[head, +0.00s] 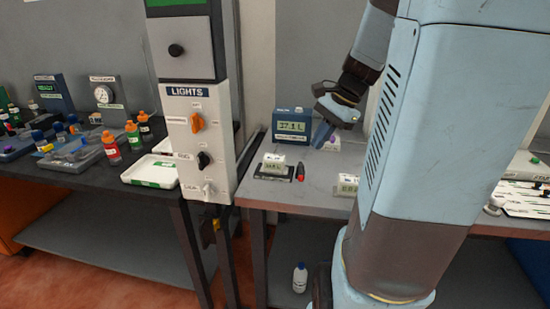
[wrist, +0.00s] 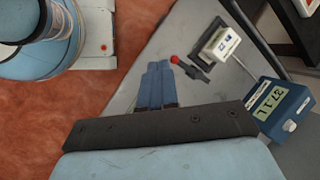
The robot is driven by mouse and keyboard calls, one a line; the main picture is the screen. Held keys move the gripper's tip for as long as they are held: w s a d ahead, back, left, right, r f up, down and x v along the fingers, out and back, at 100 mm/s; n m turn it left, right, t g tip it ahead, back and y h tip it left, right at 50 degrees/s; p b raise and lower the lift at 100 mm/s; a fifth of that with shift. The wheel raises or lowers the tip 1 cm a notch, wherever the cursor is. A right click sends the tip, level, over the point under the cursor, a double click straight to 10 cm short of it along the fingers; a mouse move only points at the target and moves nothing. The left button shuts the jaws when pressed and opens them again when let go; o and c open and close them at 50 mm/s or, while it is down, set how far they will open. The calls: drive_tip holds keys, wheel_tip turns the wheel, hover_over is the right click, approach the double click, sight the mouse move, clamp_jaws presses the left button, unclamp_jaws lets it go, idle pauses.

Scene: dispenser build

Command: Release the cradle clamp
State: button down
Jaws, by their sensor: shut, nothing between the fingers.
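A small white device with a display (head: 274,160) sits in a dark cradle (head: 270,176) on the grey table. A red-tipped clamp lever (head: 301,171) lies at the cradle's right side. In the wrist view, the white device (wrist: 222,43), the red tip (wrist: 175,59) and the dark clamp part (wrist: 197,70) lie just beyond my fingertips. My gripper (head: 321,138) is above the table, right of and behind the lever. Its blue fingers are together and empty in the wrist view (wrist: 158,65), apart from the lever as far as I can tell.
A blue meter reading 37.1 (head: 292,124) stands behind the cradle. A white LIGHTS panel (head: 196,135) rises to the left. Another small display device (head: 347,184) is at the right, partly hidden by my arm. The table front is bare.

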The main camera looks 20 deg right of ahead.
sight(301, 171)
drive_tip(key=d+f+m+y, duration=0.1)
drive_tip(key=d+f+m, duration=0.1)
drive_tip(key=d, duration=0.2)
drive_tip(key=w+d+f+m+t, duration=0.1)
drive_tip(key=d+m, duration=0.2)
drive_tip(key=w+d+f+m+y, duration=0.1)
drive_tip(key=d+f+m, duration=0.1)
drive_tip(key=d, duration=0.2)
drive_tip(key=shift+d+f+m+y, duration=0.3)
drive_tip(key=shift+f+m, duration=0.05)
drive_tip(key=shift+m, duration=0.05)
drive_tip(key=shift+t, duration=0.3)
drive_tip(key=x, duration=0.9)
drive_tip(key=shift+d+f, duration=0.1)
drive_tip(key=shift+f, duration=0.3)
drive_tip(key=a, duration=0.1)
drive_tip(key=w+a, duration=0.1)
drive_tip(key=shift+w+a+f, duration=0.25)
drive_tip(key=shift+a+f, duration=0.15)
drive_tip(key=shift+w+a+f, duration=0.15)
drive_tip(key=shift+w+a, duration=0.15)
drive_tip(key=shift+a, duration=0.2)
drive_tip(key=shift+m, duration=0.3)
